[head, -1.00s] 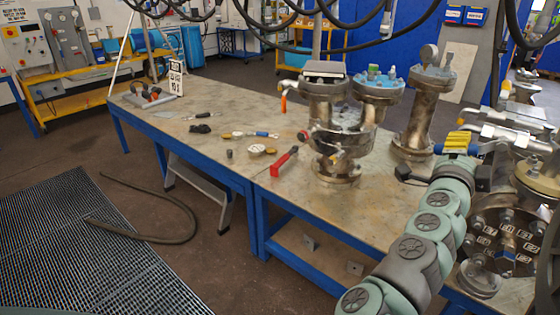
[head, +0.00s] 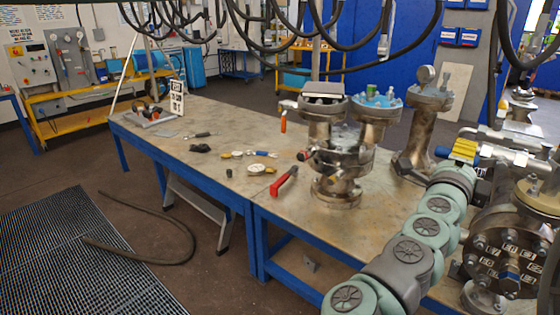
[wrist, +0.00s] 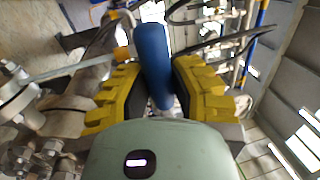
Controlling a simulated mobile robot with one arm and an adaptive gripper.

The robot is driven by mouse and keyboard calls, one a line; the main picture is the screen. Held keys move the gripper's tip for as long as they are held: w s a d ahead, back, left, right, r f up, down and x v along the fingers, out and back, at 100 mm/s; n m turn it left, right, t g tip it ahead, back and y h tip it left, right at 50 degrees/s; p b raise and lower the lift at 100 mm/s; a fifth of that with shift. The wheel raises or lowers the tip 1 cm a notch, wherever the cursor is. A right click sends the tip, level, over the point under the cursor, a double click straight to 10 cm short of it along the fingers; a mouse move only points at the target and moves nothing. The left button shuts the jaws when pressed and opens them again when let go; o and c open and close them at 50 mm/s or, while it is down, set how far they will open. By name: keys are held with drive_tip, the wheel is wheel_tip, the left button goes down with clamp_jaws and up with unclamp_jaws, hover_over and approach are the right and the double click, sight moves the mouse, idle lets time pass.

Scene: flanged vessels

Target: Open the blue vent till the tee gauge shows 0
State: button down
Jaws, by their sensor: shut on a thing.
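The blue vent handle (wrist: 153,62) stands between the yellow jaw pads of my gripper (wrist: 157,88) in the wrist view, with the pads against both its sides. In the head view my gripper (head: 465,150) is at the right, among the metal valves and pipework, and a blue end (head: 442,152) sticks out to its left. The vent's body is mostly hidden by my gripper. I cannot make out the tee gauge's face or a reading in either view.
A flanged vessel (head: 338,160) and a tall flanged pipe (head: 423,125) stand on the bench (head: 225,215), left of my arm. A bolted, numbered flange (head: 505,262) is close on the right.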

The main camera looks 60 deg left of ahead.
drive_tip(key=shift+r, duration=0.1)
drive_tip(key=c, duration=0.8)
unclamp_jaws()
drive_tip(key=v, duration=1.2)
drive_tip(key=shift+a, duration=0.1)
